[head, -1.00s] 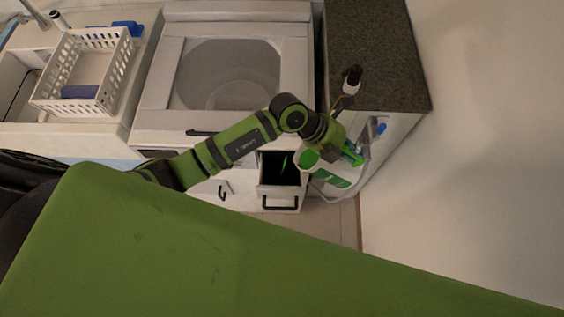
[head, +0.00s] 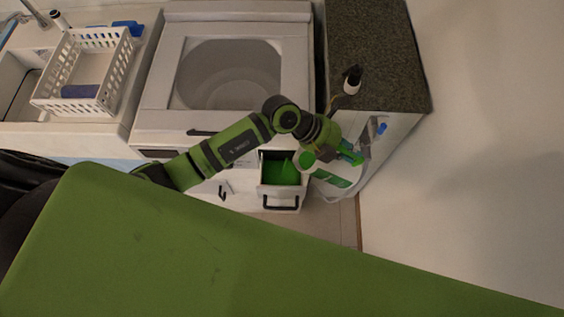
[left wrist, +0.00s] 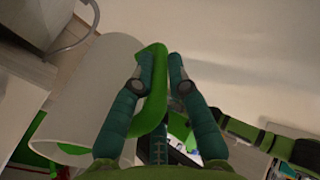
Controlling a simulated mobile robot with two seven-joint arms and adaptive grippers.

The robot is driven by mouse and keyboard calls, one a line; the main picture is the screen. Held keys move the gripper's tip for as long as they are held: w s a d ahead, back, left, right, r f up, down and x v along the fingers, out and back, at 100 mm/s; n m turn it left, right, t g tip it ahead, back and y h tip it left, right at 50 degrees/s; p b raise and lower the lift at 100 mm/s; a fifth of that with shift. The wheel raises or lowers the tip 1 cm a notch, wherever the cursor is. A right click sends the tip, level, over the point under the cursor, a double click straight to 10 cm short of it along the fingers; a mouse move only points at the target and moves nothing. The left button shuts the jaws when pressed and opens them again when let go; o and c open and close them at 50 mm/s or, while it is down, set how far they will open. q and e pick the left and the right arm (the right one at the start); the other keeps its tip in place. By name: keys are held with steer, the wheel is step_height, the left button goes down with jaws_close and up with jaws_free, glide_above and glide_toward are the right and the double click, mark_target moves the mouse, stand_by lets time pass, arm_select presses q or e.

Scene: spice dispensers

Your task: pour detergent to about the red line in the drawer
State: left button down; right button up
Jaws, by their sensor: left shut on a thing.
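My left gripper (head: 349,157) is shut on the bottle's green handle, which shows between the fingers (left wrist: 160,75) in the left wrist view, beside the white bottle body (left wrist: 90,95). Green detergent (head: 277,172) covers the visible inside of the drawer, with a brighter green stream near the cap. I cannot make out the red line. My right gripper is not in view.
The washing machine (head: 160,112) stands behind the drawer. A cabinet with a dark speckled top (head: 385,60) is at the right, with a small dark bottle (head: 352,80) on it. A white basket (head: 60,102) is at the left.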

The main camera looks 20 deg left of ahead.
arm_select(q)
steer(key=shift+w+d+r, duration=0.1)
steer(key=shift+w+d, duration=0.05)
steer(key=shift+w, duration=0.05)
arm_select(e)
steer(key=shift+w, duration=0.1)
arm_select(q)
steer(key=shift+s+a+r, duration=0.1)
steer(key=shift+s+a, duration=0.1)
steer(key=shift+w+d, duration=0.15)
steer(key=shift+w, duration=0.05)
steer(key=shift+s, duration=0.1)
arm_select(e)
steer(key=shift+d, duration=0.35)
